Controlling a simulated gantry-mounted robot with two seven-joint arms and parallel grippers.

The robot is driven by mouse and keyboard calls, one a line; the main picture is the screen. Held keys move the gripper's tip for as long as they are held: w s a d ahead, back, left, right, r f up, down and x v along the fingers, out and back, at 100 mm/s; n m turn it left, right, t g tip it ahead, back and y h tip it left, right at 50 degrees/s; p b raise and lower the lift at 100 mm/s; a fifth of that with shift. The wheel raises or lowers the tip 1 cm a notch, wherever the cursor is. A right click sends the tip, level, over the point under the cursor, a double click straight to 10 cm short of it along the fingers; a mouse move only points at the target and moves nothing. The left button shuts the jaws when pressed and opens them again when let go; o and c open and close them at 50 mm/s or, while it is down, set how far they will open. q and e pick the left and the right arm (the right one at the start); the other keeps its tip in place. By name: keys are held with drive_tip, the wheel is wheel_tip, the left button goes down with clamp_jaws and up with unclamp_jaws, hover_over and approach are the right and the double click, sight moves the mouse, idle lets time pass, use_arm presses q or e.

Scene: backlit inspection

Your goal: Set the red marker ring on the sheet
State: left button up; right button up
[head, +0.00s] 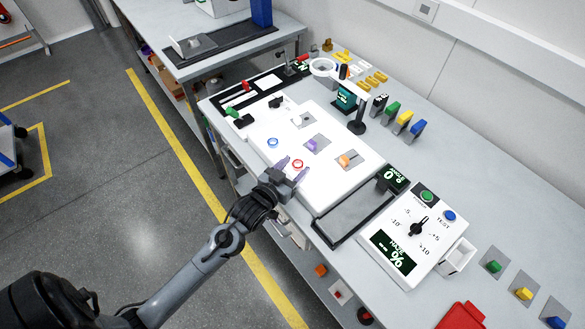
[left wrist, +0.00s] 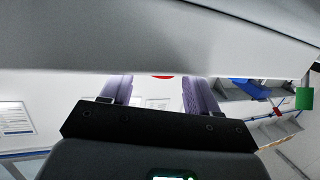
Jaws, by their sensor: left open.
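A small red ring (head: 298,164) lies on the near part of the bright white sheet (head: 330,135). My left gripper (head: 292,168) is open, with its purple fingertips at the sheet's near edge and the ring close to them. In the left wrist view a bit of red (left wrist: 163,77) shows between the two fingers; most of it is hidden. I cannot tell whether the fingers touch the ring. My right gripper is out of view.
A blue ring (head: 272,143), a purple block (head: 311,145) and an orange block (head: 346,160) stand on the white surface. A black lamp stand (head: 358,127) rises at its back edge. A black-framed tray (head: 352,218) and a dial panel (head: 413,230) are to the right.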

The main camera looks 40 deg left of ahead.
use_arm(q)
drive_tip(key=shift+s+r, duration=0.25)
drive_tip(key=shift+s, duration=0.25)
drive_tip(key=s+r+p, duration=0.1)
drive_tip(key=s, duration=1)
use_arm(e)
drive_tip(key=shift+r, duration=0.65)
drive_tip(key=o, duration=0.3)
use_arm(q)
drive_tip(key=s+d+f+m+g, duration=0.1)
drive_tip(key=s+d+f+g, duration=0.2)
drive_tip(key=s+g, duration=0.3)
drive_tip(key=s+d+f+m+g+h, duration=0.1)
drive_tip(key=s+d+f+g, duration=0.3)
drive_tip(key=s+d+g, duration=0.1)
drive_tip(key=shift+s+d+m+g, duration=0.4)
drive_tip(key=shift+s+g, duration=0.4)
drive_tip(key=shift+s, duration=0.6)
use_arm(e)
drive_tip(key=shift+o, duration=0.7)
use_arm(q)
drive_tip(key=shift+f, duration=0.1)
